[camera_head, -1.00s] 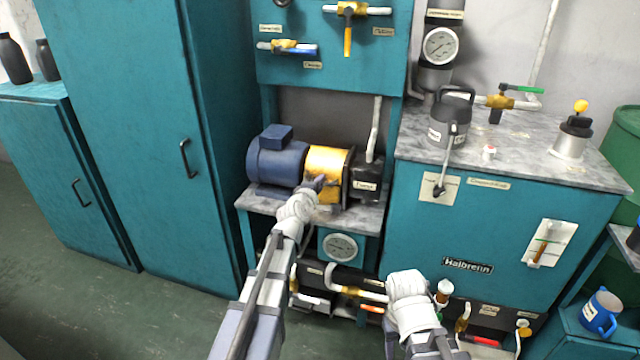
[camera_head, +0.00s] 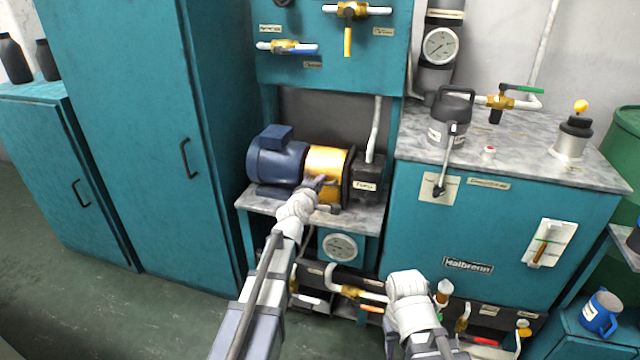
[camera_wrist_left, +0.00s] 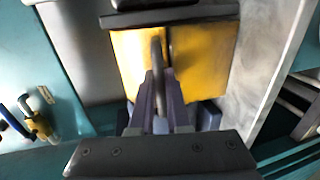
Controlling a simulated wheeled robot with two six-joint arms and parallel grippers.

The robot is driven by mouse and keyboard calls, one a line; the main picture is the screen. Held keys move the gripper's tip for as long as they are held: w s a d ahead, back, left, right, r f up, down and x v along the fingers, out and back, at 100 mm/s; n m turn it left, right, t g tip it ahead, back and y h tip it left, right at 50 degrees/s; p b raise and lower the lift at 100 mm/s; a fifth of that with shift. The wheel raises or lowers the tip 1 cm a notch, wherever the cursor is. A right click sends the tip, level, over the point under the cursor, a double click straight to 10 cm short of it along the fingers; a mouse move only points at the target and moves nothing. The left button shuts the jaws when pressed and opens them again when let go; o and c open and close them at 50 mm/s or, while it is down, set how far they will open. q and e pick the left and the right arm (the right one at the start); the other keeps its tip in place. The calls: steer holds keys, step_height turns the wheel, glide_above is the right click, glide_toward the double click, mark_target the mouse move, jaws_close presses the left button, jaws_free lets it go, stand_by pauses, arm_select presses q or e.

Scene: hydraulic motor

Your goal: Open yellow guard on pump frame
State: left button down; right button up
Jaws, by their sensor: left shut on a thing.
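The yellow guard (camera_head: 328,161) sits on the pump frame between the blue motor (camera_head: 277,160) and the dark pump block (camera_head: 366,180). It looks closed over the coupling, and it fills the upper middle of the left wrist view (camera_wrist_left: 205,65). My left gripper (camera_head: 319,183) is at the front of the guard. In the left wrist view its fingers (camera_wrist_left: 159,75) are shut on a thin grey handle in front of the yellow surface. My right gripper (camera_head: 407,283) hangs low in front of the teal cabinet, and its fingers are hidden behind the wrist.
The motor stands on a grey shelf (camera_head: 255,204) with a gauge (camera_head: 340,247) below. To the right is a teal tank cabinet (camera_head: 500,230) with a lever pump (camera_head: 450,125) on top. Pipes and valves (camera_head: 350,290) lie low near my right arm. Green floor is open at left.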

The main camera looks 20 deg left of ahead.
mark_target(323, 153)
arm_select(q)
steer(key=shift+r, duration=0.1)
steer(key=w+r+g+p, duration=0.3)
steer(key=r+p, duration=0.1)
steer(key=p, duration=0.5)
steer(key=w+r+g+p, duration=0.3)
steer(key=r+g+p, duration=0.1)
steer(key=p, duration=0.6)
steer(key=w+r+g+p, duration=0.3)
steer(key=r+p, duration=0.3)
steer(key=p, duration=0.4)
steer(key=shift+w+d+g, duration=0.2)
steer(key=shift+w+g, duration=0.1)
steer(key=shift+w, duration=0.15)
steer(key=shift+w+r+g+p, duration=0.15)
steer(key=shift+w+g+p, duration=0.15)
steer(key=shift+w+p, duration=0.35)
steer(key=shift+w+d+r+p, duration=0.1)
steer(key=shift+w+r+p, duration=0.1)
steer(key=shift+w, duration=0.55)
steer(key=shift+w+r+p, duration=0.1)
steer(key=shift+w+r, duration=0.05)
steer(key=shift+w, duration=0.6)
steer(key=c, duration=0.9)
jaws_free()
